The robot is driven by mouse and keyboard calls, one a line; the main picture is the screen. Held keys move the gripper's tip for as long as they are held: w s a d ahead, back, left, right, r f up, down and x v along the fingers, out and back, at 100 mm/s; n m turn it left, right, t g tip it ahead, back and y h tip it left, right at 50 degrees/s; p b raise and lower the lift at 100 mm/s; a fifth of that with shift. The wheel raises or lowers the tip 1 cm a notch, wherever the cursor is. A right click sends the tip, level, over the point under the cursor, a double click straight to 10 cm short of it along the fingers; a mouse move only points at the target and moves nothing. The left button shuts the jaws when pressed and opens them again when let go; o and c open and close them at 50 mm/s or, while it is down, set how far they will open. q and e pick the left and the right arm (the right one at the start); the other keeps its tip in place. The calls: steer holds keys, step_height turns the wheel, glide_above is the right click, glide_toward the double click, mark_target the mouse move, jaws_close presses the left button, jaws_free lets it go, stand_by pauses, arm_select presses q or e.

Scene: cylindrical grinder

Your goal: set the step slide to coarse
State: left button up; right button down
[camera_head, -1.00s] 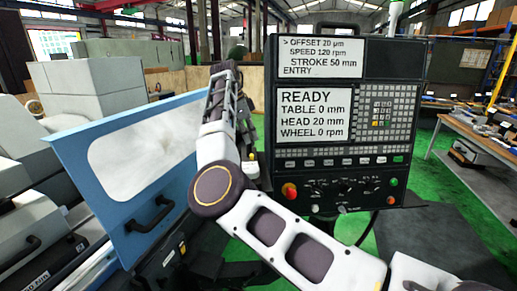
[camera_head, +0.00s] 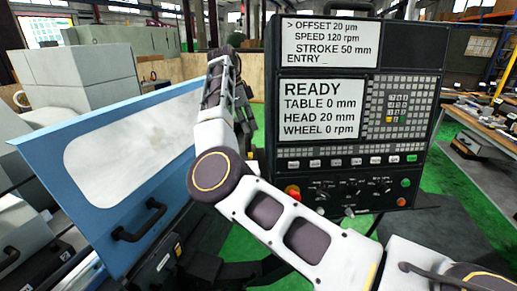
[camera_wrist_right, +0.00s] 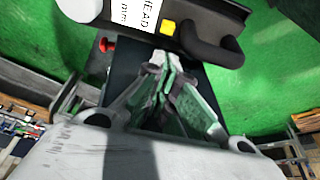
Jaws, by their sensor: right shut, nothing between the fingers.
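The black control panel (camera_head: 258,172) stands right of centre in the head view, with two lit screens, a keypad and a row of knobs and switches along its bottom. I cannot make out which control is the step slide. My right arm crosses in front of the panel's left side, bending upward; its fingertips are hard to make out there. In the right wrist view my right gripper (camera_wrist_right: 162,76) has its fingers together, with nothing seen between them. Beyond the fingertips is a dark unit (camera_wrist_right: 205,17) with a white HEAD mm label and a yellow button. My left gripper is not in view.
A blue machine door (camera_head: 75,160) with a pale window and black handle stands at left. A red knob (camera_wrist_right: 106,45) is left of the fingers in the wrist view. A workbench (camera_head: 490,125) is at far right.

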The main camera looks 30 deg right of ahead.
steer(key=shift+d+f, duration=0.15)
steer(key=shift+f, duration=0.1)
glide_above(251, 156)
steer(key=d, duration=0.2)
steer(key=shift+w+a+f, duration=0.1)
steer(key=shift+f, duration=1)
steer(key=shift+w+a+f, duration=0.1)
steer(key=shift+f, duration=0.95)
steer(key=shift+x, duration=2.45)
steer(key=shift+d, duration=0.1)
